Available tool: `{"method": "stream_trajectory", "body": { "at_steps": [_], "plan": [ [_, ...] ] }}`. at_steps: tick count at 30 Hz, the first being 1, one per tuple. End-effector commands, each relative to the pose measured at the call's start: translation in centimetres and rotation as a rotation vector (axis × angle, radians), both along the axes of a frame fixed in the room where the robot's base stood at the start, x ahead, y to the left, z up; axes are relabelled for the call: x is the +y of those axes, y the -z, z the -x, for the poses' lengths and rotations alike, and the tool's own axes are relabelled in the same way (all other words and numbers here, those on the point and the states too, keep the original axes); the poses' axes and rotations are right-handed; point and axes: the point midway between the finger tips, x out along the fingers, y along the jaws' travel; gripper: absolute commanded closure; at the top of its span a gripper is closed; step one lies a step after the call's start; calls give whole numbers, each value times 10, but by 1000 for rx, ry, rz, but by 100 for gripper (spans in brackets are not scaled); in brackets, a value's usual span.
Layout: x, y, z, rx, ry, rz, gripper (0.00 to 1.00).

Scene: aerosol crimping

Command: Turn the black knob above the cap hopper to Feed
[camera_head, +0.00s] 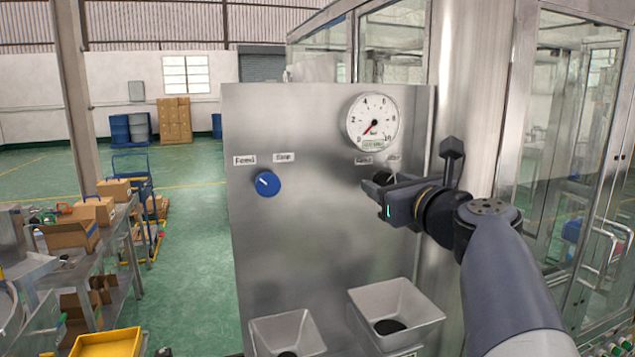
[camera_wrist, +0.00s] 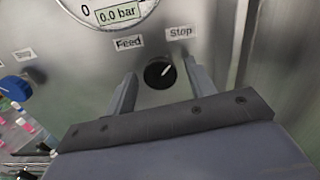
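The black knob (camera_wrist: 159,73) is on the steel panel below the Feed label (camera_wrist: 128,43) and the Stop label (camera_wrist: 180,32). Its white mark points up and right, toward Stop. In the head view the knob (camera_head: 381,177) is partly hidden by my gripper (camera_head: 377,196). In the wrist view my gripper (camera_wrist: 162,76) is open, with one finger on each side of the knob. Gaps show between the fingers and the knob. Below the knob in the head view is a grey hopper (camera_head: 428,315) with a dark opening.
A blue knob (camera_head: 266,184) with its own Feed and Stop labels is to the left; its mark points up-left. A pressure gauge (camera_head: 373,122) is above the black knob, reading 0.0 bar. A second hopper (camera_head: 260,335) stands lower left. The panel between the knobs is bare.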

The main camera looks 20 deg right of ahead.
Motion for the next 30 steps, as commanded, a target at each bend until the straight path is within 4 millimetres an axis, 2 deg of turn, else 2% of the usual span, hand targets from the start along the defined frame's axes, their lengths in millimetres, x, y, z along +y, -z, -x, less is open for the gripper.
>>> {"method": "stream_trajectory", "body": {
  "at_steps": [2,15,23,30],
  "plan": [
    [0,0,0,0,0,0,54],
    [0,0,0,0,0,0,89],
    [0,1,0,-1,0,29,89],
    [0,3,0,-6,0,154,89]
  ]
}}
